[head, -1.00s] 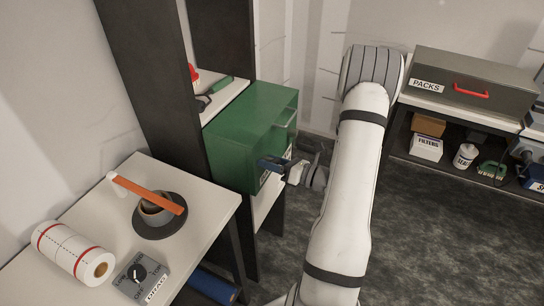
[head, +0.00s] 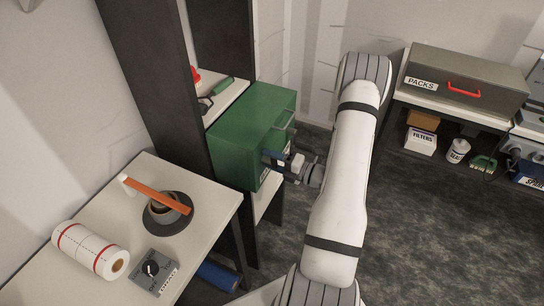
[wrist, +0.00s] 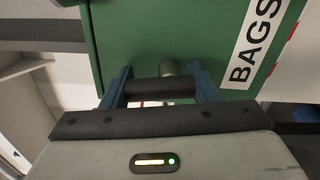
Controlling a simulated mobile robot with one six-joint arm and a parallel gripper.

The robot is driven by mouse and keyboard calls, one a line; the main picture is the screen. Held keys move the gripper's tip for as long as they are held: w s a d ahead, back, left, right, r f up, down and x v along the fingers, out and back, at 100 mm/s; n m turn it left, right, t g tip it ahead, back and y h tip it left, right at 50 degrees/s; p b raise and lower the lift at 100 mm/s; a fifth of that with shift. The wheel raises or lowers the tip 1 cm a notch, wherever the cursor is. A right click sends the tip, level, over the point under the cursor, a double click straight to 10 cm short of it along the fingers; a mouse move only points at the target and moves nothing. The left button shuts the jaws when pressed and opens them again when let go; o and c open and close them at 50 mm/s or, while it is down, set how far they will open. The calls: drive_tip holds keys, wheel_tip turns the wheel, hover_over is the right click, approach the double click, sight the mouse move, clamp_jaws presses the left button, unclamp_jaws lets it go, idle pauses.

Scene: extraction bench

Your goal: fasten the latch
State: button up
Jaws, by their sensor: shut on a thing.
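A green box (head: 238,135) with a "BAGS" label stands in the dark shelf unit. Its green front fills the top of the wrist view (wrist: 150,30). My gripper (head: 275,157) is at the front of the box. In the wrist view, my gripper's (wrist: 163,84) blue fingers are shut on a dark round bar (wrist: 160,91), seemingly the latch handle.
A pale table (head: 110,190) at left holds a paper roll (head: 90,250), a dial box (head: 153,270) and a round holder with an orange-handled tool (head: 160,195). A grey "PACKS" case (head: 465,80) sits on the right bench. Dark floor (head: 430,230) is open at right.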

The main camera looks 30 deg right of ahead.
drive_tip(key=shift+w+d+r+m+p, duration=0.15)
drive_tip(key=shift+m+p, duration=0.25)
drive_tip(key=shift+m, duration=0.4)
drive_tip(key=o, duration=1)
drive_tip(key=b+v, duration=0.2)
drive_tip(key=v, duration=0.6)
